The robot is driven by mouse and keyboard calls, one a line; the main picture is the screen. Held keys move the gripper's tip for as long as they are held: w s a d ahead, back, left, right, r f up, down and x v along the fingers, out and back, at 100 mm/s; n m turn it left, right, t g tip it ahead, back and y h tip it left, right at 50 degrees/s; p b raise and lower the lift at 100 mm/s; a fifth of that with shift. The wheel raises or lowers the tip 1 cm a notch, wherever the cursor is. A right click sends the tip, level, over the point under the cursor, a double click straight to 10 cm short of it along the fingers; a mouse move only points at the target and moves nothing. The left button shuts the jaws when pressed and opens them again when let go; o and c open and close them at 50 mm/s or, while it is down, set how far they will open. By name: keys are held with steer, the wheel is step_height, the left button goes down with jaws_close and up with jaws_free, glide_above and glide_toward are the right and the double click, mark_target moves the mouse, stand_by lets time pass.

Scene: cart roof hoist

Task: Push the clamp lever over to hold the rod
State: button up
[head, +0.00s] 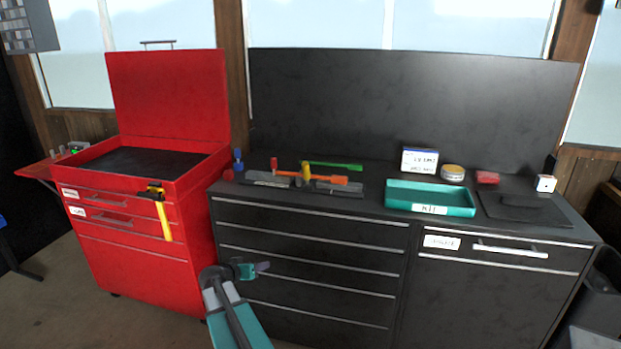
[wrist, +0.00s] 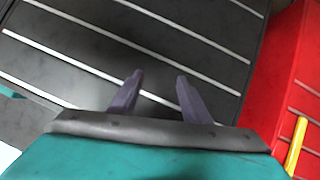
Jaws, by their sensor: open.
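The red cart (head: 195,240) stands at left with its red lid (head: 165,95) raised upright. I cannot make out the clamp lever or the rod for certain. A yellow and black tool-like part (head: 162,212) hangs on the cart's front near its right corner; it also shows in the wrist view (wrist: 297,145). A small red knob-like part (head: 228,175) is by the cart's right edge. My gripper (head: 262,268) is open and empty in front of the black cabinet, right of the cart. In the wrist view its two fingers (wrist: 160,82) stand apart with nothing between them.
A side shelf (head: 45,170) juts from the cart's left. The floor before the cart is free.

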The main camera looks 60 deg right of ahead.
steer(key=d+r+m+h, duration=0.3)
steer(key=d+r, duration=0.7)
steer(key=r, duration=0.3)
steer(key=m+h+b, duration=0.1)
steer(key=m+h, duration=0.1)
steer(key=h, duration=0.1)
glide_toward(306, 176)
steer(key=r, duration=0.2)
steer(key=shift+w+d, duration=0.1)
steer(key=shift+d, duration=0.3)
steer(key=shift+f, duration=0.1)
steer(key=w+d+p, duration=0.1)
steer(key=d+p, duration=0.3)
steer(key=d, duration=0.9)
steer(key=shift+w+d+p, duration=0.35)
steer(key=shift+w, duration=0.05)
jaws_close()
steer(key=shift+f, duration=0.15)
